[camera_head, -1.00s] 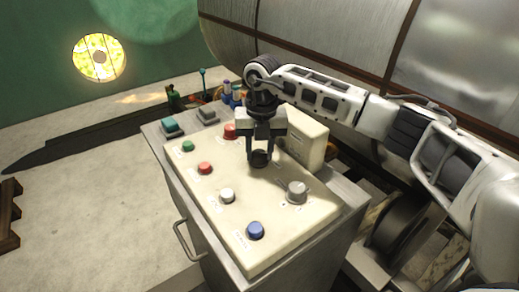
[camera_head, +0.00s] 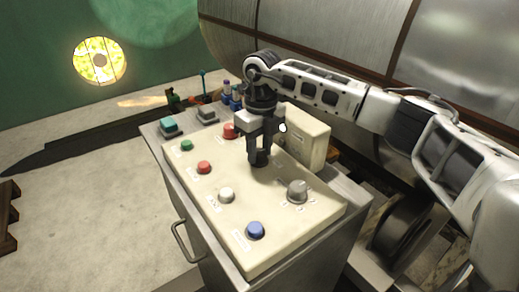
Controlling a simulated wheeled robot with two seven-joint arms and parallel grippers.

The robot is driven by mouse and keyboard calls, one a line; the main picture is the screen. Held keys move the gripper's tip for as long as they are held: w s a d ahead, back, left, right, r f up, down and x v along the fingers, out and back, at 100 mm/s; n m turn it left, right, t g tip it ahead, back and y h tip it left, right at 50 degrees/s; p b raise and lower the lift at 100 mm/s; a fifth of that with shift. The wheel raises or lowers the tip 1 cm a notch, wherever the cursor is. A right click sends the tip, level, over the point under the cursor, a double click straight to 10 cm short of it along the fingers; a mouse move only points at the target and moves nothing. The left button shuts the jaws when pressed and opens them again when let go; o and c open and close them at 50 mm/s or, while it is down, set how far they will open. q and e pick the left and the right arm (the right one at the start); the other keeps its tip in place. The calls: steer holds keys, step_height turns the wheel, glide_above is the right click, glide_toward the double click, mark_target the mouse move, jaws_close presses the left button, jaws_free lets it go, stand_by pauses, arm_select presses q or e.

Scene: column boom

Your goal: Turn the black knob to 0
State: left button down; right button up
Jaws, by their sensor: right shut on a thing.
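The black knob (camera_head: 260,159) sits on the cream control panel (camera_head: 268,205), toward its far right side. My right gripper (camera_head: 259,155) points down over the knob and is shut on it, one finger on each side. The fingers hide much of the knob, and I cannot read its pointer or any marks around it. My left gripper is not in view.
A grey knob (camera_head: 297,191), a blue button (camera_head: 255,230), a white button (camera_head: 226,195), red buttons (camera_head: 204,167) and a green button (camera_head: 187,145) share the panel. A cream box (camera_head: 307,137) stands close behind my gripper. A metal handle (camera_head: 181,241) sticks out on the left.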

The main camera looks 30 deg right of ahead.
mark_target(261, 150)
steer(key=shift+r+n, duration=0.1)
steer(key=shift+n, duration=0.3)
steer(key=o, duration=1)
steer(key=r, duration=1)
steer(key=r+b, duration=0.1)
steer(key=r, duration=0.5)
steer(key=shift+w+d, duration=0.1)
steer(key=shift+d, duration=0.2)
steer(key=shift+f, duration=0.1)
